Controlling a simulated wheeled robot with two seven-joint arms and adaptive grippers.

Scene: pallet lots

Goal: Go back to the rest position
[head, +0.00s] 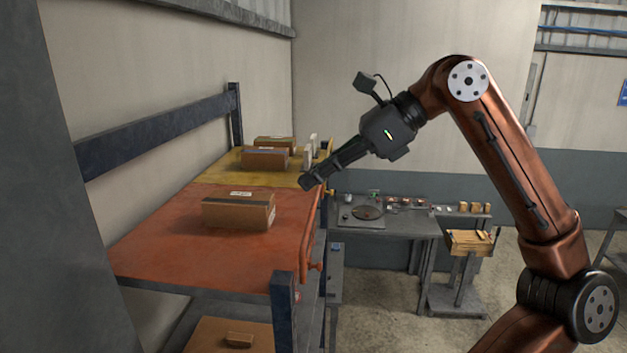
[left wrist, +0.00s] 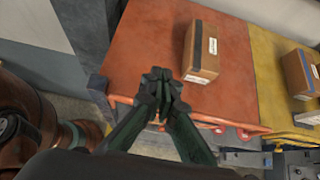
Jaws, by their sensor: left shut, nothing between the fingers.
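My left gripper (head: 308,183) is shut and empty. In the head view its arm comes in from the lower right, and the fingers point down and left near the right edge of the orange shelf top (head: 150,252). In the left wrist view the closed fingertips (left wrist: 160,76) appear over the orange surface (left wrist: 140,45), left of a brown carton (left wrist: 202,48) and apart from it. The same carton (head: 236,211) sits on the orange section in the head view. My right gripper is in neither view.
A yellow section (head: 215,178) behind holds cartons (head: 264,158) and small white items. A blue rail (head: 160,123) runs along the wall side. A grey workbench (head: 400,228) and a wooden crate (head: 470,243) on a stand lie beyond. A lower shelf holds another carton (head: 238,340).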

